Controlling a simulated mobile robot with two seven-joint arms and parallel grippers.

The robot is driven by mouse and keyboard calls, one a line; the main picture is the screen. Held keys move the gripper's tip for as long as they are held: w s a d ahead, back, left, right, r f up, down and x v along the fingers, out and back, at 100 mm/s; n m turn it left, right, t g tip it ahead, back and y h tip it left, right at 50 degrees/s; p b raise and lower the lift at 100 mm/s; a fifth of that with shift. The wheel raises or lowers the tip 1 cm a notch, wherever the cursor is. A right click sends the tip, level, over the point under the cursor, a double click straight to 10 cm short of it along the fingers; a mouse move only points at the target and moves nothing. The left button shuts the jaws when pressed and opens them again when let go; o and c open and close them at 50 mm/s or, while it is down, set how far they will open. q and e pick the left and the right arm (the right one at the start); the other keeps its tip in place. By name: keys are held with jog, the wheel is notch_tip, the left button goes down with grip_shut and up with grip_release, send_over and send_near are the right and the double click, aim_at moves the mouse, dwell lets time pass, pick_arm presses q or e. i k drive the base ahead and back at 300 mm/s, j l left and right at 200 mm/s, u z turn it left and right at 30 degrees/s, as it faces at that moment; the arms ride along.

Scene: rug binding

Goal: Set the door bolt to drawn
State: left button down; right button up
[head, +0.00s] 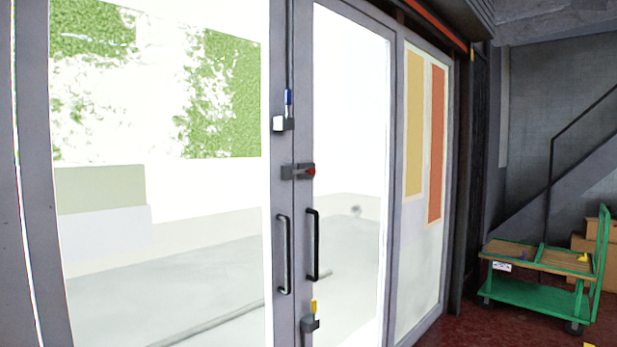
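A pair of grey-framed glass doors (305,130) fills the middle of the head view, and they look closed. I cannot tell from this view which position any bolt is in. Neither gripper is in view.
A silver pull handle (284,255) and a black one (313,245) stick out from the doors. A green trolley (535,293) stands at the right, with cardboard boxes (580,245) behind it. Dark red floor (470,328) lies clear before the trolley.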

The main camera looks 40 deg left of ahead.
aim_at(311, 172)
jog(key=i+u, duration=0.75)
jog(key=i, duration=0.3)
jog(key=i+l+u, duration=0.4)
jog(key=i+u, duration=0.25)
jog(key=i+l+u, duration=0.25)
jog(key=i, duration=0.2)
